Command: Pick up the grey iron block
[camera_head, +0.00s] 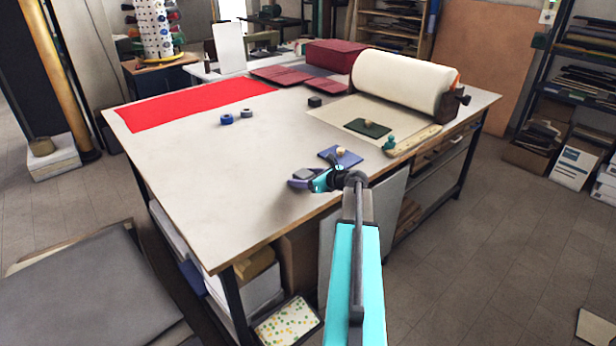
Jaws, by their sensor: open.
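A small grey block (304,173), which looks like the iron block, shows at my gripper (301,181) near the front edge of the table. The jaws are open around or right beside the block. The view is too small to tell whether they touch it. The lower part of the block is hidden by the jaws. A darker, almost black block (314,101) stands farther back on the table, apart from my gripper.
A blue pad with a knob (346,160) lies close to my gripper. A green pad (367,128), teal knob (390,142) and large white roller (402,80) are farther right. The table's (190,185) left front is clear.

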